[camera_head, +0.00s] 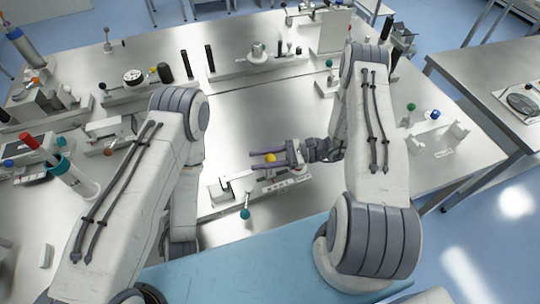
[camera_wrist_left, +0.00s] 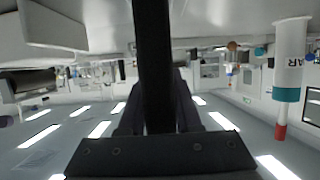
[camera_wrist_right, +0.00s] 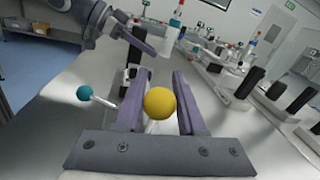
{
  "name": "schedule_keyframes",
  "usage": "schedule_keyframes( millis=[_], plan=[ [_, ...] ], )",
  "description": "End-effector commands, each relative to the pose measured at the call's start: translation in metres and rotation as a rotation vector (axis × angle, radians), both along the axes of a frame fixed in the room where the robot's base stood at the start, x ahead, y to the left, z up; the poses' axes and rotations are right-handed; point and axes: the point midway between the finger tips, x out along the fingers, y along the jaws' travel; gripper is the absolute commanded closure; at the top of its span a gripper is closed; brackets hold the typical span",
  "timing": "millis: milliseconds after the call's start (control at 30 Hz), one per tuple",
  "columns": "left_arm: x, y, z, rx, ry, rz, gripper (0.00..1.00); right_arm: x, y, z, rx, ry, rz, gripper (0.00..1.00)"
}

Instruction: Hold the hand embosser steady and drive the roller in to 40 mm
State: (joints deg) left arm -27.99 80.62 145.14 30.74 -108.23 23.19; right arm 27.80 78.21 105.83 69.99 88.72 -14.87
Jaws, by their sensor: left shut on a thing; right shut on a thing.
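My right gripper (camera_head: 268,159) has its purple fingers on either side of a yellow ball knob (camera_head: 270,158) and is shut on it. In the right wrist view, the knob (camera_wrist_right: 160,103) sits between the two fingers. My left gripper (camera_wrist_left: 158,90) is shut on a black upright bar (camera_wrist_left: 153,60), seen close up between its fingers. I take this bar to be the hand embosser's grip. In the head view, my left arm hides most of that gripper. A teal ball lever (camera_head: 245,214) stands at the front, by a white labelled plate (camera_head: 287,183). The roller and its scale cannot be made out.
The steel table (camera_head: 260,110) is clear behind the grippers. A dial fixture (camera_head: 133,77) and black posts stand at the back. A white bracket with a green knob (camera_head: 411,107) is at the right.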

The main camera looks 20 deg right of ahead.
Motion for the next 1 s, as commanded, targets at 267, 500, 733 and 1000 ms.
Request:
schedule_keyframes(
  millis=[267,500,733,1000],
  plan=[
    [-0.003,-0.001,-0.01,-0.004,0.026,-0.002,1.0,-0.002,0.001,-0.004,-0.002,0.005,0.006,0.42],
    [-0.003,-0.001,-0.01,-0.004,0.027,-0.002,1.0,-0.001,0.0,-0.003,-0.002,0.002,0.003,0.31],
    [-0.003,-0.001,-0.01,-0.004,0.027,-0.002,1.0,-0.001,-0.01,-0.003,-0.002,0.0,-0.002,0.31],
    [-0.003,-0.001,-0.01,-0.004,0.027,-0.002,1.0,-0.009,-0.063,-0.003,-0.003,-0.001,-0.005,0.31]
  ],
)
